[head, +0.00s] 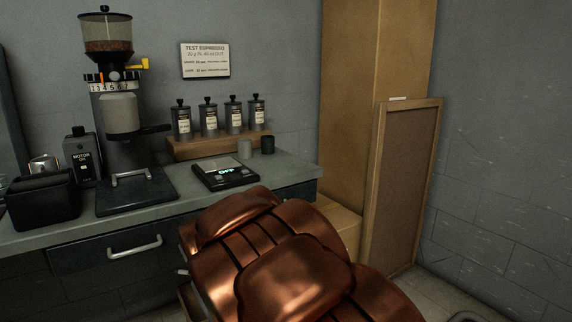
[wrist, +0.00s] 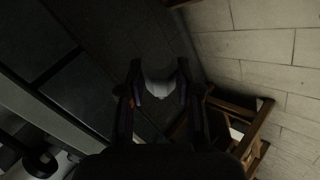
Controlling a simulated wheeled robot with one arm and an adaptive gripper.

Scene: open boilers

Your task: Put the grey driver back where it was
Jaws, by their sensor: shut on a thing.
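In the wrist view, my gripper (wrist: 158,86) is shut on a pale grey thing. It is taken as the grey driver (wrist: 158,84), though only a short rounded part shows between the fingertips and the view is too dark to tell its full shape. The fingers touch it from both sides, over a dark surface. My gripper does not show in the head view, where my copper-coloured arm fills the lower middle. No place plainly meant for a driver can be made out.
A grey counter (head: 60,238) holds a grinder (head: 120,113), a black bin (head: 44,200), a scale (head: 225,175) reading OFF, and two small cups. Canisters stand on a wooden riser (head: 190,152). A framed board (head: 405,190) leans at right. A wooden frame (wrist: 247,125) shows in the wrist view.

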